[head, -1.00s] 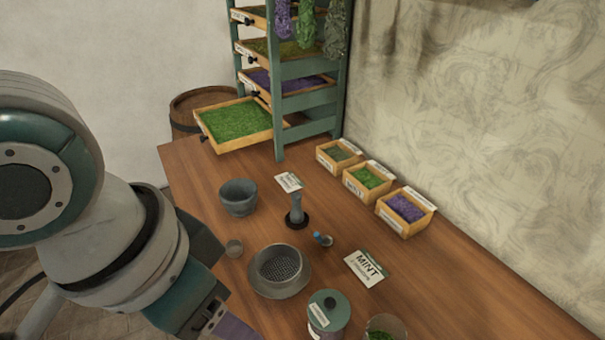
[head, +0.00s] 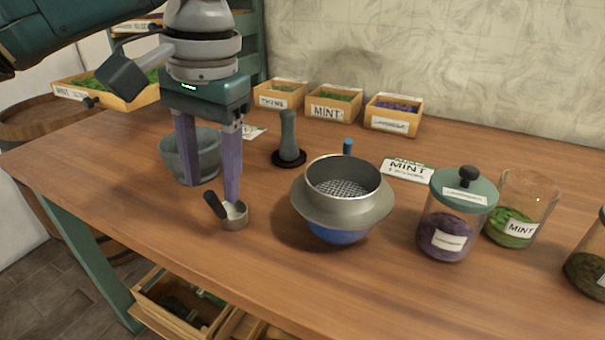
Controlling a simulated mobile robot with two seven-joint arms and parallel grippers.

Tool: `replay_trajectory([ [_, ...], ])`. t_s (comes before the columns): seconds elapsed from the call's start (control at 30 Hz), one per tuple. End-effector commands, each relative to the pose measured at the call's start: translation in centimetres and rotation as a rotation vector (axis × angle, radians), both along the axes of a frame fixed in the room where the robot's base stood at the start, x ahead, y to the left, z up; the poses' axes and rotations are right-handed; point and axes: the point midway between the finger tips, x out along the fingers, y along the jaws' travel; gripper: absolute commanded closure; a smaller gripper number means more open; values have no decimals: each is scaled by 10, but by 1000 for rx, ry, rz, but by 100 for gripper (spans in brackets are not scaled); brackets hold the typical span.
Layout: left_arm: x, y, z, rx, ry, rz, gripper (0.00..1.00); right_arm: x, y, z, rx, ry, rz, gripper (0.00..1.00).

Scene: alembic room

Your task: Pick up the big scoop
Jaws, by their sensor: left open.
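A small metal scoop (head: 236,218) with a dark handle sits on the wooden table, left of the sieve; I take it for the big scoop. Its handle tilts up to the left. My left gripper (head: 211,193) points down with its two purple fingers apart and nothing between them. Its right fingertip is just above or behind the scoop's cup, close to the handle; I cannot tell whether they touch. A blue-handled tool (head: 347,147) shows behind the sieve, its lower part hidden. My right gripper is out of view.
A grey mortar bowl (head: 209,152) stands behind the fingers, with a pestle (head: 288,138) to its right. The metal sieve (head: 312,207) sits on a blue bowl (head: 337,235). A lidded jar (head: 445,220) and a mint glass (head: 513,225) stand right. The front table area is clear.

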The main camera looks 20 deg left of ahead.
Motion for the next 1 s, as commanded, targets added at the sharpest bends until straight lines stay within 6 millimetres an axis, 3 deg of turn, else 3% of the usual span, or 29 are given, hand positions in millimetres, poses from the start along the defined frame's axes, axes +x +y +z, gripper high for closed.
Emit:
replay_trajectory([
  [0.1, -1, 3, -20, 1, 4, 2, 44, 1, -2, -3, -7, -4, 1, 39],
  [0.37, 1, 7, -46, 1, 2, -1, 44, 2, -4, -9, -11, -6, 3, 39],
  [0.6, 3, 15, -83, 1, 1, -2, 44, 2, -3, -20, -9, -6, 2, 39],
  [0.93, 4, 16, -89, 1, -2, -3, 44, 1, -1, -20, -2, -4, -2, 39],
  [1.0, 4, 16, -89, 1, -1, -3, 52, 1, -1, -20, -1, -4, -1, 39],
])
